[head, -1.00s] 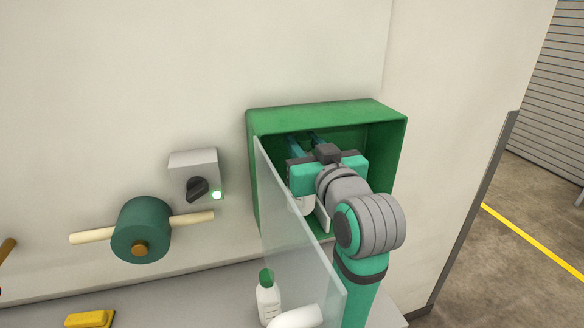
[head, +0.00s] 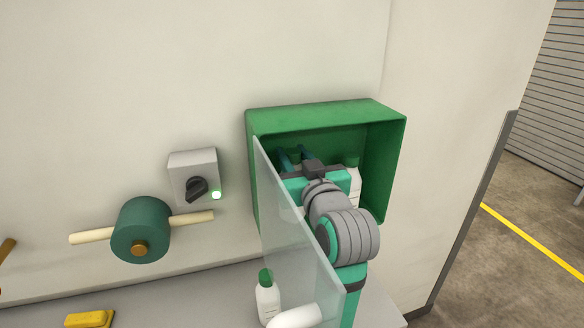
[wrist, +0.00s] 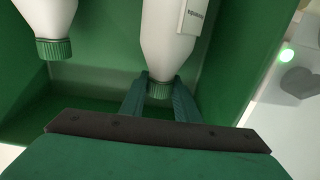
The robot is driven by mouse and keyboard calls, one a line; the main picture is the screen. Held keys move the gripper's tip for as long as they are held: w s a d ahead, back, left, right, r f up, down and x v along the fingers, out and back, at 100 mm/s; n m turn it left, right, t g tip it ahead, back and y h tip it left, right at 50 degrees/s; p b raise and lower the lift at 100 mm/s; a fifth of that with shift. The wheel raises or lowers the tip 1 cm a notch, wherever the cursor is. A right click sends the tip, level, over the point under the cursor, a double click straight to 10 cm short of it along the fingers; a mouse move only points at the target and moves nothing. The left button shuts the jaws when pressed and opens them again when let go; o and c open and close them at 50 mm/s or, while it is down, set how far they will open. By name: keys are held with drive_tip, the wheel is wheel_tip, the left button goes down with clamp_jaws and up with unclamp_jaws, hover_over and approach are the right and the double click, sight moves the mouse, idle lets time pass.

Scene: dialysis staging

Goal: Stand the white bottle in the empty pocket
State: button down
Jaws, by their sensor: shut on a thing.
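My gripper (head: 297,157) is inside the open green wall cabinet (head: 325,115). In the wrist view, its fingers (wrist: 160,86) are shut on the green cap end of the white bottle (wrist: 168,35), which has a printed label on its side. In the head view my gripper and the cabinet door mostly hide this bottle. A second white bottle with a green cap (head: 353,186) stands in the cabinet to the right of my gripper; it also shows at the left of the wrist view (wrist: 48,14). I cannot make out the pocket's edges or whether the held bottle touches the floor.
The frosted door (head: 298,235) stands open close to my arm's left. Another white bottle (head: 268,301) stands on the grey bench beside the door, near a white rounded thing (head: 297,317). A switch box (head: 193,175) and a green roll (head: 141,230) are on the wall.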

wheel_tip(320, 180, down, 2)
drive_tip(key=shift+f, duration=0.15)
drive_tip(key=shift+w+a+f, duration=0.15)
drive_tip(key=shift+f, duration=0.25)
drive_tip(key=c, duration=1.4)
unclamp_jaws()
drive_tip(key=shift+f, duration=0.1)
drive_tip(key=shift+o, duration=0.2)
drive_tip(key=v, duration=1.2)
